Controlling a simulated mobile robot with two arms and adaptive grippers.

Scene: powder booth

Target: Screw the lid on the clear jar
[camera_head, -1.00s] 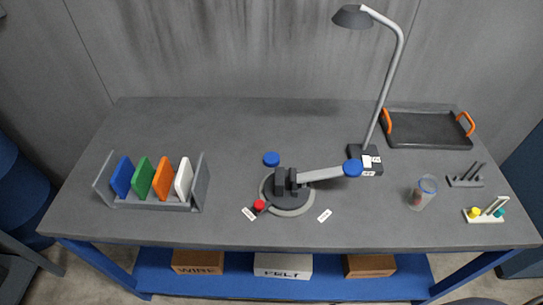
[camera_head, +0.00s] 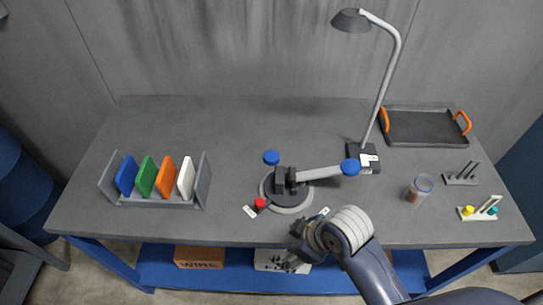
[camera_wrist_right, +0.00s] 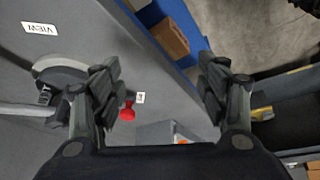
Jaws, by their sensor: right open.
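The clear jar (camera_head: 418,190) stands upright on the right part of the table. It has a blue ring at its top and something reddish-brown inside; I cannot tell whether the blue is a lid or a rim. One blue disc (camera_head: 271,157) and another blue disc (camera_head: 350,167) show at the round-based device (camera_head: 290,190); I cannot tell if either is a lid. My right gripper (camera_head: 297,245) is open at the table's front edge, left of the jar and apart from it. Its spread, empty fingers show in the right wrist view (camera_wrist_right: 160,85). My left gripper is out of view.
A red knob (camera_head: 260,203) sits at the device's front. A rack (camera_head: 204,180) of coloured panels stands left. A lamp (camera_head: 392,75) and a black tray (camera_head: 425,127) are at back right; small peg stands (camera_head: 478,215) are right of the jar. The table's back middle is clear.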

